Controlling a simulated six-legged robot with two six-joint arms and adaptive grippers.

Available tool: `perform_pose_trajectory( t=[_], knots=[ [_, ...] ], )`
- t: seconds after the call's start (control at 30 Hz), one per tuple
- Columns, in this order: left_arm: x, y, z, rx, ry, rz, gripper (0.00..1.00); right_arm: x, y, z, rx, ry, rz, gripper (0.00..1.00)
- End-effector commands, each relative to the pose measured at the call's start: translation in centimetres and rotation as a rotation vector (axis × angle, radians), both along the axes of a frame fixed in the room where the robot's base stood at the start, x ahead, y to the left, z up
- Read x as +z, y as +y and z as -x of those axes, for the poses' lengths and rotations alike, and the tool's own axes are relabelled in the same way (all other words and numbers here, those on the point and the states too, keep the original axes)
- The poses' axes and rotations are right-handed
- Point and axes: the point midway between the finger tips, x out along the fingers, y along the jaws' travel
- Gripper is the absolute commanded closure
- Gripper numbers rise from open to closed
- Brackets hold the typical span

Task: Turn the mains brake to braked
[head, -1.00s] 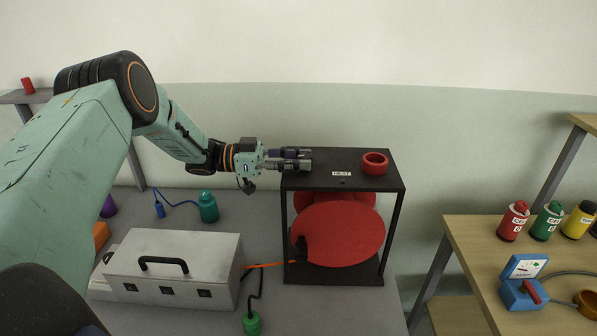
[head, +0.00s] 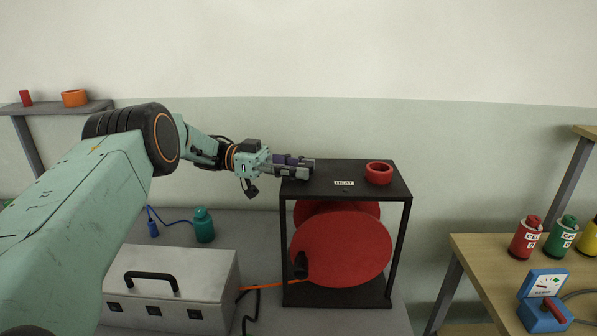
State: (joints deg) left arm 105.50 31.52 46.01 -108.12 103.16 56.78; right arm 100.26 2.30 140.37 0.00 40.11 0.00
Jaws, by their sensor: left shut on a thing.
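No part I can clearly identify as the mains brake shows. My left gripper (head: 304,167) reaches in from the left to the back left part of the top of a black open frame (head: 322,186). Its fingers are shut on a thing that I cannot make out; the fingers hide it. The frame holds red round discs (head: 345,250), with a small black part (head: 300,265) at their left. A label (head: 344,183) on the frame top seems to read HEAT. A blue box (head: 544,285) with a dial and red lever stands on the right table. My right gripper is not in view.
A red ring (head: 379,172) lies on the frame top, right of my gripper. A metal case (head: 205,275) with a black handle and a teal bottle (head: 204,226) stand on the left bench. Red (head: 525,238) and green (head: 560,236) canisters stand on the right table (head: 480,262).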

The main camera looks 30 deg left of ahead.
Motion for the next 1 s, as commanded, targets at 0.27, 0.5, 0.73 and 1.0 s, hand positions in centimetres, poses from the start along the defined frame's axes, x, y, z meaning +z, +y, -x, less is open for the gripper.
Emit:
perform_pose_trajectory(
  t=[0.27, 0.5, 0.73, 1.0],
  knots=[
    [0.7, 0.1, -0.2, 0.005, -0.012, 0.005, 1.0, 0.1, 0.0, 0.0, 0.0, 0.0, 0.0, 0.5],
    [0.4, 0.1, -0.1, 0.004, -0.008, 0.003, 0.51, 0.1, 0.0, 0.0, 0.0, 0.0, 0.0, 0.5],
    [0.2, 0.0, -0.1, 0.003, -0.004, 0.002, 0.46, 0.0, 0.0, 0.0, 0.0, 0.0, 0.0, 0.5],
    [0.1, 1.2, 0.1, 0.005, -0.005, 0.001, 0.46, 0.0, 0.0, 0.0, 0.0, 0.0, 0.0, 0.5]
  ],
)
